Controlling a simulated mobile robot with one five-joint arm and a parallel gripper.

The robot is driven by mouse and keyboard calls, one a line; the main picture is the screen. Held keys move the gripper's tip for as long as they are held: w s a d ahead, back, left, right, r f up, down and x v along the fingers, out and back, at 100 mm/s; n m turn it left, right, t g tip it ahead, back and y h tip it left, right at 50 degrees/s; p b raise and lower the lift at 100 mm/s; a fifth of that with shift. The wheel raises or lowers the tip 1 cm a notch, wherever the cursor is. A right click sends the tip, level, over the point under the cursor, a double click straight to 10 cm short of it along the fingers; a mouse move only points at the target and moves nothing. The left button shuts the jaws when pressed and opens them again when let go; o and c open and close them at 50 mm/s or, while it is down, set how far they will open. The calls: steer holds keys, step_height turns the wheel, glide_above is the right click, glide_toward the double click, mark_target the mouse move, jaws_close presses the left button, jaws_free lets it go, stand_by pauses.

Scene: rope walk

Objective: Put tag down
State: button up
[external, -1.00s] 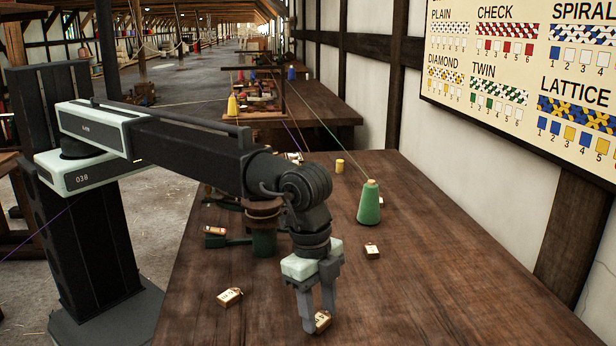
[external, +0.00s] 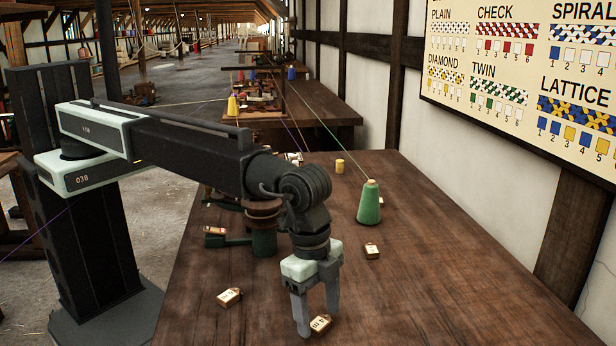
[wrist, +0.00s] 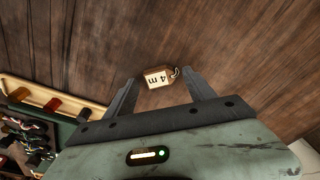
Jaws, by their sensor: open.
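A small wooden tag (external: 320,323) with a pale label lies on the table near its front edge. In the wrist view the tag (wrist: 157,77) reads "4 m" and has a small loop at one end. My gripper (external: 318,322) is open, pointing down, with one finger on each side of the tag. In the wrist view the fingers (wrist: 158,88) are spread apart, and the tag shows just beyond and between their tips, with gaps on both sides.
Another tag (external: 229,297) lies left of my gripper, and one (external: 372,251) lies near the green cone (external: 369,204). A yellow spool (external: 340,166) stands farther back. The table's right side is clear.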

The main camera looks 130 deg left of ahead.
step_height(320, 180, up, 12)
steer(key=s+p, duration=0.2)
steer(key=p, duration=0.9)
steer(key=s+n+g, duration=0.1)
steer(key=s, duration=3.4)
steer(key=shift+s+d+f, duration=0.25)
steer(key=shift+d+f, duration=0.15)
steer(key=shift+d, duration=0.05)
steer(key=shift+o, duration=0.6)
